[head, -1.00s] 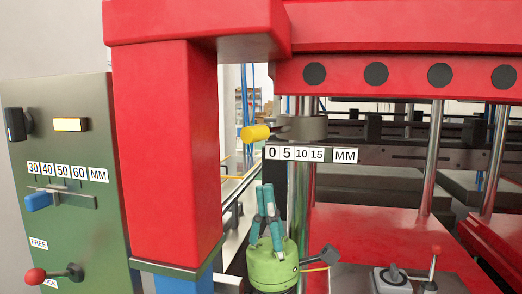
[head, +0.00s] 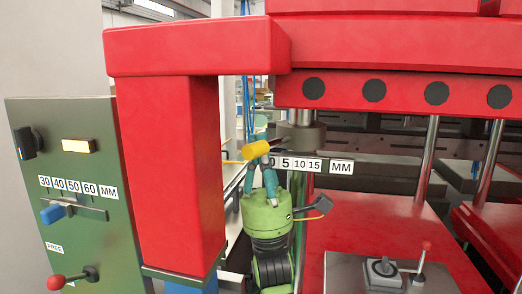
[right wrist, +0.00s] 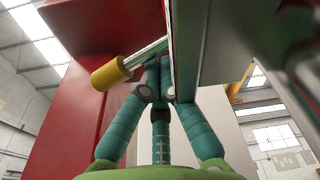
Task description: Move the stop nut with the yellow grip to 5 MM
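The yellow grip (head: 256,149) sticks out to the left from the grey stop nut (head: 302,137), under the red beam. The white scale (head: 310,165) reads 0, 5, 10, 15 MM; its 0 end is partly covered by my right gripper. My right gripper (head: 263,157), green with teal fingers, points up at the grip. In the right wrist view the yellow grip (right wrist: 110,73) lies left of the fingertips (right wrist: 160,74), and its metal rod runs toward them. The fingers are drawn together, with nothing clearly between them; contact with the rod cannot be told. My left gripper is out of view.
A red post (head: 172,170) stands left of the gripper, close by. A green panel (head: 75,185) with a blue slider and a red-knobbed lever is further left. A metal plate with a red-knobbed lever (head: 423,262) lies at lower right. Chrome columns stand behind.

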